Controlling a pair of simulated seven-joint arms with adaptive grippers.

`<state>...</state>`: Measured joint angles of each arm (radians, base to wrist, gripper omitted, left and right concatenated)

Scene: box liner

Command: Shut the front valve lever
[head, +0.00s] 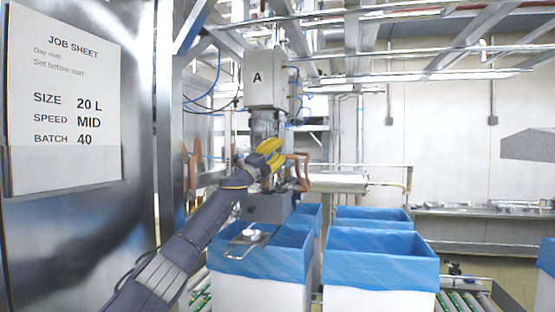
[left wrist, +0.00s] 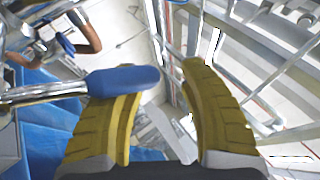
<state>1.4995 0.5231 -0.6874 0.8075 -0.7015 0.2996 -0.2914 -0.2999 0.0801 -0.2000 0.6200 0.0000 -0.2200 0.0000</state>
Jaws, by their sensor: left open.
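The valve lever, a metal bar with a blue grip (left wrist: 123,80), comes in from the left in the left wrist view. Its blue end crosses in front of one yellow finger and reaches slightly into the gap between the fingers. My left gripper (left wrist: 163,82) is open, its two fingers apart and nothing clamped. In the head view the left gripper (head: 270,153) is beside the filling machine (head: 266,78) marked A, near copper pipes (head: 302,170). I cannot make out the blue grip there. My right gripper is not in view.
Boxes with blue liners (head: 365,242) stand below on a roller conveyor (head: 463,302), one of them under the machine's nozzle. A metal panel at left carries a job sheet (head: 65,100). A steel counter (head: 490,210) runs along the right.

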